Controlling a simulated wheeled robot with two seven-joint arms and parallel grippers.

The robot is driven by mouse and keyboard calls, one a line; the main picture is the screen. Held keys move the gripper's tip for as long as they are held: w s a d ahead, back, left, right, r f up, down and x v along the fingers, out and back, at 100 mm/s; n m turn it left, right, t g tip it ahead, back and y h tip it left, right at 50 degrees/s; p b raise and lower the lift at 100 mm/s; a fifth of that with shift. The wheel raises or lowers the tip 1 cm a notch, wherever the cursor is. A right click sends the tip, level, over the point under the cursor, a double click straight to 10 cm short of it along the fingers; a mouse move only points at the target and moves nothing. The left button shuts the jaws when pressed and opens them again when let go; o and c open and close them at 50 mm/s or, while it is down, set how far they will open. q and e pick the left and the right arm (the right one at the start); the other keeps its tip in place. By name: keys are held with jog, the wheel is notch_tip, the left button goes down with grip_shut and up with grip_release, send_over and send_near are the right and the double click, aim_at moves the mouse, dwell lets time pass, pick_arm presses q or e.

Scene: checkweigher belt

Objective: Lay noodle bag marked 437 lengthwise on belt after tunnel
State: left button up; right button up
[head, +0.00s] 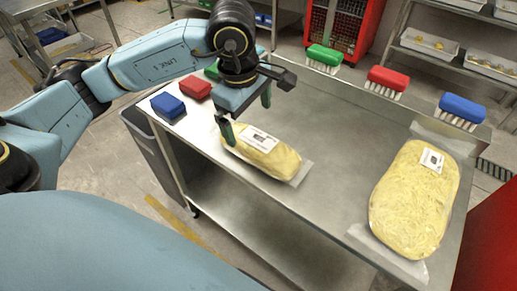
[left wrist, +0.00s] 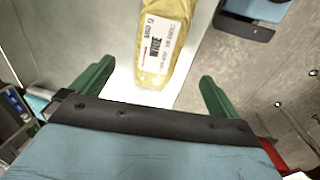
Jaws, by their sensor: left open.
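A yellow noodle bag (head: 275,160) with a white label lies on a pale sheet near the left part of the steel table (head: 330,150). It also shows in the left wrist view (left wrist: 165,55), with its printed label; I cannot read 437 on it. A larger yellow bag (head: 410,205) with a label lies on the table's right side. My left gripper (head: 247,113) is open, with its green fingers over the far left end of the smaller bag. In the left wrist view the bag's end lies ahead, between the spread fingers (left wrist: 157,88). No belt or tunnel can be made out.
Green (head: 324,58), red (head: 387,82) and blue (head: 461,110) brushes stand along the table's back edge. Blue (head: 168,105) and red (head: 195,88) blocks sit at its left end. The table between the two bags is clear. A red cabinet (head: 342,25) stands behind.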

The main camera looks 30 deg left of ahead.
aim_at(254, 139)
pick_arm(q)
jog(key=f, duration=0.5)
jog(key=shift+w+d+f+b, duration=0.1)
jog(key=shift+w+b, duration=0.3)
jog(key=f, duration=0.3)
jog(key=f+b, duration=0.1)
jog(key=shift+w+d+f, duration=0.1)
jog(key=shift+w+f, duration=0.1)
jog(key=shift+w, duration=0.2)
pick_arm(e)
jog(key=w+r, duration=0.2)
jog(key=w, duration=0.1)
jog(key=w+r, duration=0.1)
jog(key=r, duration=0.1)
jog(key=shift+w+a, duration=0.2)
jog(key=shift+a, duration=0.2)
pick_arm(q)
jog(key=shift+r, duration=0.1)
jog(key=c, duration=1.3)
